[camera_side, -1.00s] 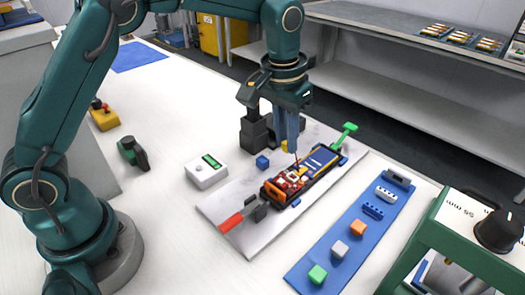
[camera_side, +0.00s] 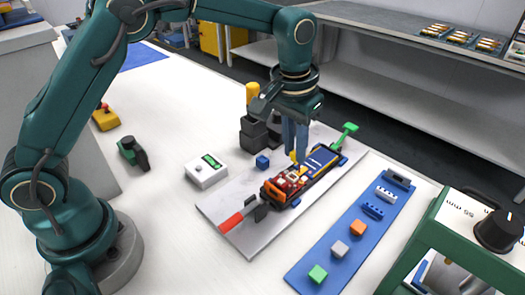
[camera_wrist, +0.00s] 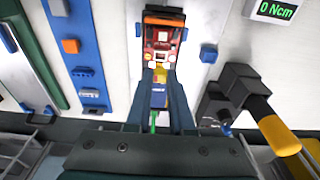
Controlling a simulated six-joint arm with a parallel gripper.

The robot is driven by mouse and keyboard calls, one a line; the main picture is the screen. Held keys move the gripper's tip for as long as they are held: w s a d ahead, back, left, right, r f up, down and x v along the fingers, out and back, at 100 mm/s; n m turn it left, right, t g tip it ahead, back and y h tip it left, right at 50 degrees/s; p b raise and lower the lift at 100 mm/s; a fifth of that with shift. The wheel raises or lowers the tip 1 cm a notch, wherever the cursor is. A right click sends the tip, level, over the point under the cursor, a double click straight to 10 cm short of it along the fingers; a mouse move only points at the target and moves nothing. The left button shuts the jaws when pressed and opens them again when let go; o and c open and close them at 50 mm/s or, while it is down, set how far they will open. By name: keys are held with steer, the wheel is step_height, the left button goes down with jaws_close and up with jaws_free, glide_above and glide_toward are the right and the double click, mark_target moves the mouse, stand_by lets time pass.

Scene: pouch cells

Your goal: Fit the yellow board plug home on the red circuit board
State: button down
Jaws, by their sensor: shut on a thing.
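The red circuit board (camera_side: 287,182) sits in a dark holder with an orange end piece, on a light grey plate. It also shows in the wrist view (camera_wrist: 162,38), with small white parts on it. My gripper (camera_side: 296,162) points down over the board's right end, beside the blue cell (camera_side: 321,158). Its jaws are shut on the yellow board plug (camera_side: 293,156), of which only a little yellow shows beside the fingers. In the wrist view my gripper (camera_wrist: 161,76) hides most of the plug. I cannot tell whether the plug touches its seat on the board.
A red-handled clamp (camera_side: 232,222) and a green-handled one (camera_side: 347,132) flank the holder. A black stand (camera_side: 254,132) with a yellow cylinder is close behind my gripper. A white meter (camera_side: 206,171) and a blue strip of small parts (camera_side: 330,255) lie either side.

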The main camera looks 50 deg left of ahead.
mark_target(293, 159)
steer(key=shift+f, duration=1.45)
steer(key=shift+f, duration=0.9)
stand_by(0.3)
steer(key=c, duration=0.7)
jaws_free()
steer(key=shift+s+r, duration=0.15)
steer(key=shift+r, duration=1.15)
steer(key=shift+s+r, duration=0.15)
steer(key=shift+r, duration=1.1)
